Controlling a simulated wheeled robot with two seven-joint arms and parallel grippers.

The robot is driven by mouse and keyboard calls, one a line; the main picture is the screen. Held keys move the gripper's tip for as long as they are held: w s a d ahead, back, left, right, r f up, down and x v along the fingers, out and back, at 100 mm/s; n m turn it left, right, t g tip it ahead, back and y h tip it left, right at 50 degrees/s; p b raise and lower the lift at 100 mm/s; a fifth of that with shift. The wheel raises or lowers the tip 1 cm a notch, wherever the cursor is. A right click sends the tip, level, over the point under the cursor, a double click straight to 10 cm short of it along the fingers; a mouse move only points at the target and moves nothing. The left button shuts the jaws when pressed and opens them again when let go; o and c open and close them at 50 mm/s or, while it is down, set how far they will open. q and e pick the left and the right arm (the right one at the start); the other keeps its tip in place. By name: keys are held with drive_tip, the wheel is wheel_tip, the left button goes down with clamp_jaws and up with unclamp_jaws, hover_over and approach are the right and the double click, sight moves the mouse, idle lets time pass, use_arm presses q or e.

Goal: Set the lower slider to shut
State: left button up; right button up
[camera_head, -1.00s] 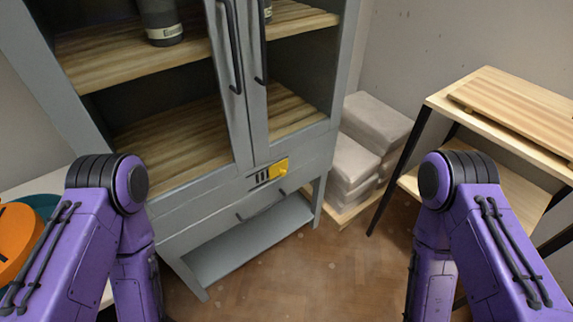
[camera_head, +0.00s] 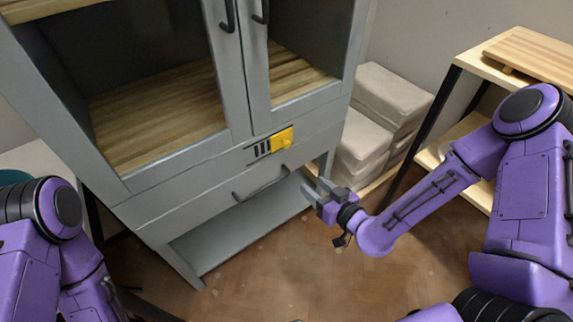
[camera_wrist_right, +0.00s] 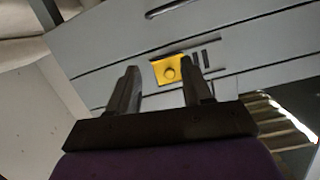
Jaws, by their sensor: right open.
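The lower slider (camera_head: 283,141) is a yellow plate with a round knob on the front of the grey cabinet (camera_head: 190,190), below its doors. In the head view it sits at the right end, with dark vertical bars showing to its left. It also shows in the right wrist view (camera_wrist_right: 169,71), between my fingers in the picture. My right gripper (camera_head: 315,189) is open and empty, below and to the right of the slider, apart from it. In the right wrist view my gripper (camera_wrist_right: 161,74) points at the cabinet front. My left gripper is out of view.
A dark drawer handle (camera_head: 262,184) juts out below the slider, and door handles (camera_head: 228,14) hang above. Stacked pale bags (camera_head: 362,140) stand right of the cabinet. A wooden-topped shelf rack (camera_head: 470,62) stands at the right. The floor in front is clear.

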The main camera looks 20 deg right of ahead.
sight(288, 145)
drive_tip(key=w+a+r+t, duration=0.1)
drive_tip(key=w, duration=0.3)
drive_tip(key=w+a+r+n+y, duration=0.1)
drive_tip(key=w+r, duration=0.1)
drive_tip(key=w, duration=0.2)
drive_tip(key=w+a+r+n+t, duration=0.1)
drive_tip(key=w, duration=0.3)
drive_tip(key=shift+w+a+r+t+y+b, duration=0.15)
drive_tip(key=shift+a+r+t+y+b, duration=0.1)
drive_tip(key=shift+t+y+b, duration=0.1)
clamp_jaws()
